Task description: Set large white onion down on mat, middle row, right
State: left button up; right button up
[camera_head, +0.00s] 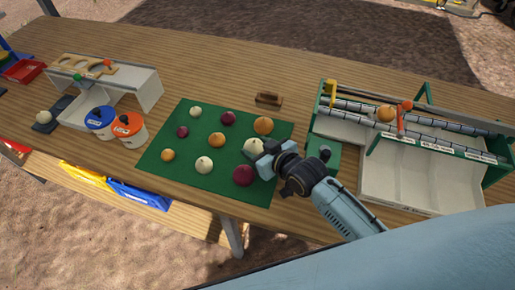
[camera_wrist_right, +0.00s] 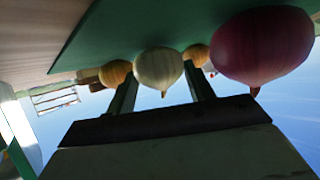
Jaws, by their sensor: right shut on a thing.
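The large white onion (camera_head: 253,146) is at the right end of the middle row on the green mat (camera_head: 185,186). My right gripper (camera_head: 262,153) reaches in from the right and is shut on this onion, partly hiding it. In the right wrist view the onion (camera_wrist_right: 158,66) sits between the two fingers, at the mat's surface or very close to it; I cannot tell if it bears on the mat. A large yellow onion (camera_head: 263,126) lies behind it and a large red onion (camera_head: 243,175) in front. My left gripper is not in view.
Several other onions, such as a yellow one (camera_head: 216,140), fill the mat's rows. A wooden block (camera_head: 268,99) stands behind the mat. The green-framed roller sorter (camera_head: 400,180) is at right. Blue (camera_head: 99,119) and orange (camera_head: 127,126) lidded tubs stand left.

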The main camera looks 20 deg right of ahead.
jog(key=shift+f, duration=0.15)
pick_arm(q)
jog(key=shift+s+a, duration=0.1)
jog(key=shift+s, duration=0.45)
pick_arm(e)
jog(key=o, duration=0.7)
jog(key=shift+o, duration=0.2)
jog(key=shift+r, duration=0.2)
pick_arm(q)
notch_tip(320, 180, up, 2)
jog(key=shift+p, duration=1.1)
pick_arm(e)
jog(key=v, duration=1.2)
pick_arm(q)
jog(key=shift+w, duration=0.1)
pick_arm(e)
jog(key=shift+f, duration=0.1)
